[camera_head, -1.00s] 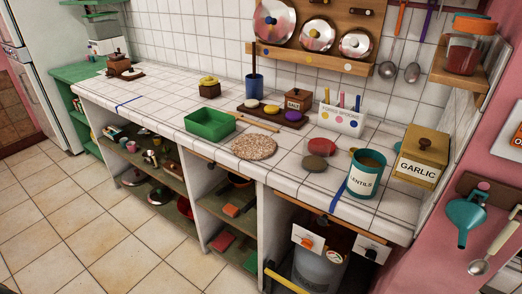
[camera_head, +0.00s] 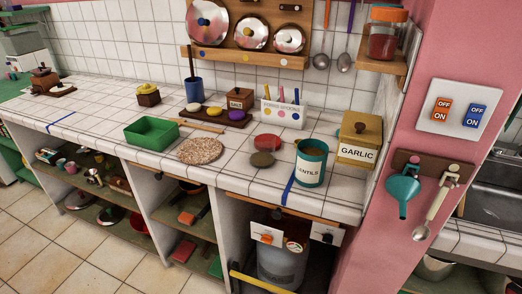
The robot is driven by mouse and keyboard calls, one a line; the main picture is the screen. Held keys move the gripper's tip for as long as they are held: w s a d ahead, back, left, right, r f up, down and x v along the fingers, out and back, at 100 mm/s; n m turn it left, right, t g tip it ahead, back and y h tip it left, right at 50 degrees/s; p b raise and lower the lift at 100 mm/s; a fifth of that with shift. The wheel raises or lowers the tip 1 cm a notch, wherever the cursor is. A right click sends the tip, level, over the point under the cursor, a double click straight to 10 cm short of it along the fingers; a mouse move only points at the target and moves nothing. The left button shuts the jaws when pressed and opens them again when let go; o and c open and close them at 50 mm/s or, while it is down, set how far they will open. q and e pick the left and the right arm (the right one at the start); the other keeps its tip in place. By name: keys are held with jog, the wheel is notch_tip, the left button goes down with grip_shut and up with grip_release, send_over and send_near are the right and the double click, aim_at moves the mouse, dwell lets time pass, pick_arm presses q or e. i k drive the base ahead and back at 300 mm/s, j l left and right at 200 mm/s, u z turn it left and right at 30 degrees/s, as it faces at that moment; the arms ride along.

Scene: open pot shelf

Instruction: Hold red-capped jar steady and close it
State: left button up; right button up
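A glass jar with dark red contents (camera_head: 383,43) stands on a small wooden wall shelf at the upper right. An orange-red cap (camera_head: 389,14) is at its top. I cannot tell at this size whether the cap is fully closed. Neither of my grippers shows in this view.
A green tray (camera_head: 151,133) and a round speckled mat (camera_head: 200,151) lie further left. A pink wall (camera_head: 440,60) with switches and hanging utensils borders the right.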

aim_at(262, 148)
jog(key=i+j, duration=0.2)
jog(key=j, duration=0.2)
jog(key=i+j+z, duration=0.1)
jog(key=j, duration=0.25)
jog(key=i+j, duration=0.25)
jog(key=j, duration=0.15)
jog(key=i+j+z, duration=0.1)
jog(key=j, duration=0.3)
jog(key=i+j, duration=0.25)
jog(key=j, duration=0.15)
jog(key=z, duration=0.05)
